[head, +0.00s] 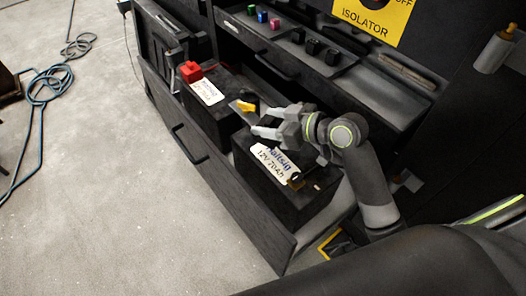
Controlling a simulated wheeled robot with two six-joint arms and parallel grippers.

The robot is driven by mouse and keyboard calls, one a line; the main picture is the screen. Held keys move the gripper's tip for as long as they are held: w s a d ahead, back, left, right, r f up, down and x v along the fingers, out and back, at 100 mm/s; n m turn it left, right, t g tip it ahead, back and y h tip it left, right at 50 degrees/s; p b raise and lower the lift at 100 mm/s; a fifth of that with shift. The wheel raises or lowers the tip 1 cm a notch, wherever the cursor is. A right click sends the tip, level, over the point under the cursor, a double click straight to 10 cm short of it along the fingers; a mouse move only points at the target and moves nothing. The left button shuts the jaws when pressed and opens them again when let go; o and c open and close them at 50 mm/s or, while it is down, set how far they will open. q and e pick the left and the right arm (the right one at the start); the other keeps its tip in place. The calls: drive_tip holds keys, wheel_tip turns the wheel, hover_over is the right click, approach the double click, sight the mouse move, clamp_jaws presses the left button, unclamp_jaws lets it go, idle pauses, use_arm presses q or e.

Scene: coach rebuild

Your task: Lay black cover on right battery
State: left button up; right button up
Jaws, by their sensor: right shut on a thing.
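The right battery (272,192) is a black block with a white label, standing in the near part of the open drawer. My right gripper (264,123) is above its far end, fingers pointing left. It is shut on a small dark thing, seemingly the black cover, which barely shows against the dark background. I cannot tell whether the cover touches the battery. The gripper and wrist hide part of the battery's top. My left gripper is not in view.
The left battery (205,117) has a red cover (190,71) on top. The drawer front (215,165) borders both. A shelf behind holds several small coloured and black blocks. The isolator sign (375,18) is above. Floor at left is mostly clear, with a blue hose (45,88).

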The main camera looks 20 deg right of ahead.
drive_tip(key=shift+w+a+r, duration=0.2)
drive_tip(key=shift+w+r, duration=0.1)
drive_tip(key=shift+w, duration=0.3)
drive_tip(key=shift+w+r+y, duration=0.1)
drive_tip(key=shift+w+y, duration=0.05)
drive_tip(key=shift+y, duration=0.15)
drive_tip(key=shift+w+a+f+b, duration=0.1)
drive_tip(key=shift+f+b, duration=0.2)
drive_tip(key=shift+f, duration=4.6)
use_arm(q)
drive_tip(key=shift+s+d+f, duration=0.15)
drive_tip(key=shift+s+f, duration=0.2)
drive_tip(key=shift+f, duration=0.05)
use_arm(e)
drive_tip(key=shift+f, duration=0.15)
drive_tip(key=o, duration=1)
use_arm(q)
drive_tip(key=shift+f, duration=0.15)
